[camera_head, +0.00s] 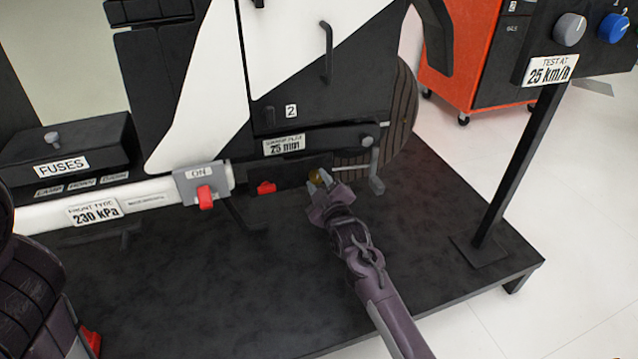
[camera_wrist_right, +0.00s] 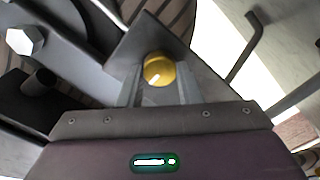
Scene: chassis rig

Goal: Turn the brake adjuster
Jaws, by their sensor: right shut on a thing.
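The brake adjuster is a small round yellow knob (camera_wrist_right: 158,70) with a white mark on its face, seen in the right wrist view. In the head view only a little of the knob (camera_head: 316,177) shows, low on the rig next to the wheel. My right gripper (camera_head: 321,183) reaches it from the front and is shut on it. In the right wrist view the fingers of the right gripper (camera_wrist_right: 159,88) stand on both sides of the knob. My left arm shows at the lower left edge of the head view, but its gripper is out of view.
A crank-like pedal (camera_head: 376,184) hangs just right of my right gripper, in front of the wheel (camera_head: 402,110). A sign post (camera_head: 515,165) stands at right.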

